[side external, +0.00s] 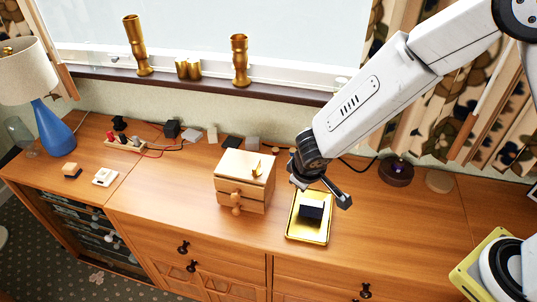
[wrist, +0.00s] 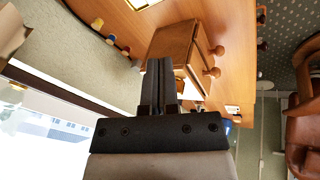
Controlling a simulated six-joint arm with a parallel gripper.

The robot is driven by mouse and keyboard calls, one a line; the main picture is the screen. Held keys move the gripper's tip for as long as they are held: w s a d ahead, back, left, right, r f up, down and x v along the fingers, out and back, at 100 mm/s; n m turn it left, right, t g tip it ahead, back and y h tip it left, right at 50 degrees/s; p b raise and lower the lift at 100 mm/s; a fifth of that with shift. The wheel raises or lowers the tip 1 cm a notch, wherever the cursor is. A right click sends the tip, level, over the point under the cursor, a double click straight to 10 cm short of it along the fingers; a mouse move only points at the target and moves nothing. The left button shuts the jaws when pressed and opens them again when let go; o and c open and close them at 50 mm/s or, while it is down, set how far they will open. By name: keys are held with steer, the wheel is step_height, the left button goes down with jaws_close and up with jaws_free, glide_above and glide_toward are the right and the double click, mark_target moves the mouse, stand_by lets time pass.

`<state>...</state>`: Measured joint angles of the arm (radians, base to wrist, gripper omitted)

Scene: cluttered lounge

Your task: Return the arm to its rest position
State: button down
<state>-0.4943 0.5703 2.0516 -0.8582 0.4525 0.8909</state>
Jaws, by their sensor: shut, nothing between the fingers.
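My gripper (side external: 341,199) hangs above the wooden sideboard (side external: 400,225), over the back right of a yellow tray (side external: 296,231). In the wrist view its two black fingers (wrist: 160,64) are together, with nothing seen between them. My white arm reaches in from the upper right. A dark block (side external: 311,210) lies in the tray, apart from the fingers. Part of the block may be hidden behind the gripper.
A small wooden drawer box (side external: 231,187) with a gold item (side external: 257,169) on top stands left of the tray. A blue lamp (side external: 52,128) is at far left. Brass vases (side external: 240,60) line the windowsill. A dark round object (side external: 396,172) sits at the right.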

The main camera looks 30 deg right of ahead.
steer(key=s+d+r+m+g+y, duration=0.1)
steer(key=s+d+r+m+y, duration=0.1)
steer(key=s+d+r+m, duration=0.2)
steer(key=s+d+r, duration=0.3)
steer(key=s+d, duration=0.5)
steer(key=d, duration=0.3)
stand_by(1.1)
